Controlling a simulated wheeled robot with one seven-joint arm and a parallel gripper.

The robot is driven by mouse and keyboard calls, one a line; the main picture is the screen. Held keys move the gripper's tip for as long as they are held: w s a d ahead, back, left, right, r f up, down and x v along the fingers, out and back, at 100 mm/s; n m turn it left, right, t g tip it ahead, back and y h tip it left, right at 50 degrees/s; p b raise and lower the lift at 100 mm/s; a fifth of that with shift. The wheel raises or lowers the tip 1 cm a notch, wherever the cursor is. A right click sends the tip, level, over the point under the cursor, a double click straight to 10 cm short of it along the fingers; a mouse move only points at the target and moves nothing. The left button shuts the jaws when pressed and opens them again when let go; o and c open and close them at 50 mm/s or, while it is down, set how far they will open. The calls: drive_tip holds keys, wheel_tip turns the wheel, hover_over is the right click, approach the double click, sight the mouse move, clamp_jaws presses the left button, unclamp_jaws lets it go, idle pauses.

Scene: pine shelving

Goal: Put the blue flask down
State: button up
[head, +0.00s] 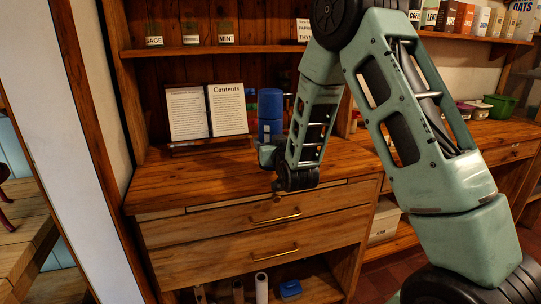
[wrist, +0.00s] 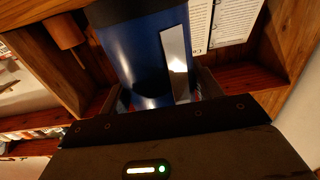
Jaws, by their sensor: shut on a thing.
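The blue flask (head: 270,105) stands upright at the back of the wooden desk, in front of the shelf's back wall. In the wrist view the flask (wrist: 135,60) fills the upper middle, with a dark top and a pale shiny strip down its side. My gripper (wrist: 165,95) is shut around the flask's lower part. In the head view my arm reaches in from the right, and my wrist partly hides the flask's lower end. I cannot tell whether the flask's base touches the desk top (head: 190,180).
An open book (head: 207,112) on a stand is just left of the flask. Labelled jars (head: 190,33) stand on the shelf above. Bare desk top lies in front of the book. A green tub (head: 499,106) sits on a counter at right.

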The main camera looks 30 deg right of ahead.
drive_tip(key=shift+f, duration=1.8)
drive_tip(key=shift+f, duration=0.2)
drive_tip(key=o, duration=1.2)
drive_tip(key=shift+o, duration=0.2)
drive_tip(key=shift+r, duration=0.15)
